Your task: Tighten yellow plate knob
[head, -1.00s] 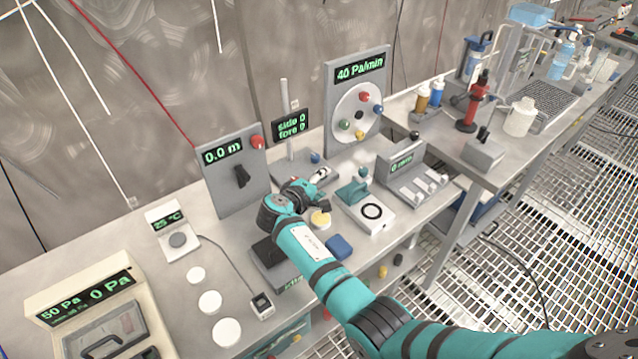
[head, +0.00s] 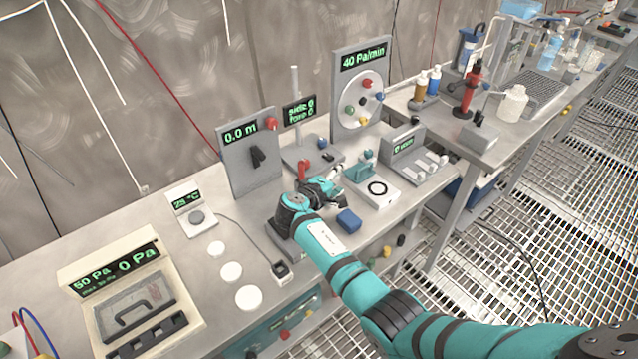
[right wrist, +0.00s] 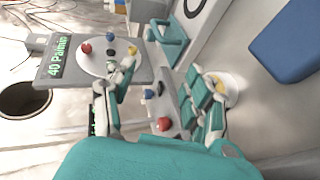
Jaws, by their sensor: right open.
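The plate under the "side 0 / fore 0" display (head: 299,111) carries a red knob (head: 303,170) and a blue knob (head: 322,143); they also show in the right wrist view as red (right wrist: 163,124) and blue (right wrist: 148,94). No yellow knob shows on this plate; my gripper may hide it. A yellow knob (head: 363,119) sits on the round disc of the "40 Pa/min" panel (head: 344,68). My right gripper (head: 335,183) is open just in front of the small plate. My left gripper is out of view.
A white dish with yellow (right wrist: 233,88) lies beyond one finger. A blue block (head: 348,220) is beside my right wrist. A teal-handled device (head: 360,170) and the "0.0 m" panel (head: 238,160) stand close by. The bench front left has white discs (head: 249,297).

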